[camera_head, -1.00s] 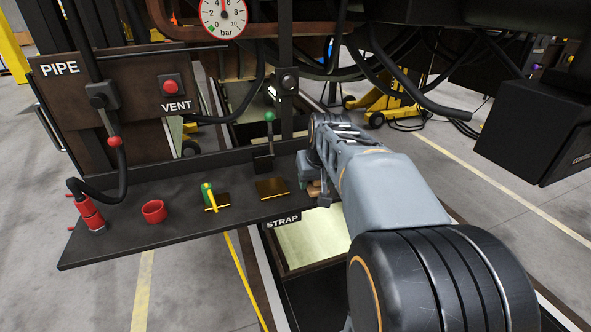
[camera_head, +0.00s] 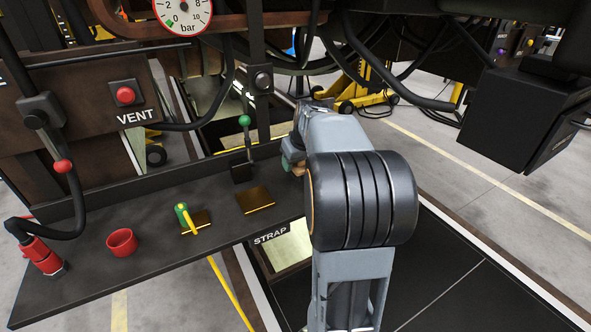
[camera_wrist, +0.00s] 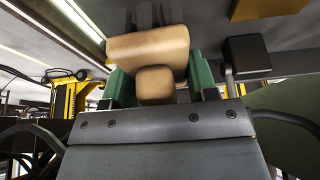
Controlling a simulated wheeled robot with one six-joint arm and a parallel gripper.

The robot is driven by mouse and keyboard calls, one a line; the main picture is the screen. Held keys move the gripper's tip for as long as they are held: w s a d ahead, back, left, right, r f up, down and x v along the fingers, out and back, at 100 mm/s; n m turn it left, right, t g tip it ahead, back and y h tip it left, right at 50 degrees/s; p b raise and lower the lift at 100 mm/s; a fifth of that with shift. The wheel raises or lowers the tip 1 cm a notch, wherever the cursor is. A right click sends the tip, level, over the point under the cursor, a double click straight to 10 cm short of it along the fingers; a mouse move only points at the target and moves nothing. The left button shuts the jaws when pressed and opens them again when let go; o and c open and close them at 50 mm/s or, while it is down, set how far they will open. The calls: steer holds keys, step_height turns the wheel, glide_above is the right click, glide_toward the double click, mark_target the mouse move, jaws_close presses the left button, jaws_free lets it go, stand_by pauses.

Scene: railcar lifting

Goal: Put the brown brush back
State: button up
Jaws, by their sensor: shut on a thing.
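My gripper (camera_head: 290,163) is at the right end of the dark shelf (camera_head: 150,225), partly hidden behind my own arm. The brown brush shows there as a small tan wooden piece (camera_head: 298,168). In the wrist view the brush (camera_wrist: 148,48) is a tan wooden body with rounded edges, and my gripper's green fingers (camera_wrist: 157,82) are shut on it from both sides. Its bristles cannot be made out clearly. I cannot tell whether the brush touches the shelf.
A lever with a green knob (camera_head: 244,120) and a brass plate (camera_head: 255,200) are close left of my gripper. A green-and-yellow item (camera_head: 184,217) and a red cup (camera_head: 121,242) stand further left. A black box (camera_head: 525,115) hangs at right.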

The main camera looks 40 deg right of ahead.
mark_target(296, 169)
steer(key=shift+w+d+f, duration=0.25)
steer(key=shift+w+f, duration=0.15)
steer(key=shift+f, duration=0.15)
steer(key=shift+w+d+f, duration=0.2)
steer(key=shift+w+f, duration=0.2)
steer(key=shift+f, duration=0.15)
step_height(296, 169, down, 2)
steer(key=shift+w+d+f, duration=0.1)
steer(key=shift+w, duration=0.05)
steer(key=shift+f, duration=0.6)
steer(key=shift+f, duration=0.1)
steer(key=shift+f, duration=0.15)
steer(key=o, duration=0.9)
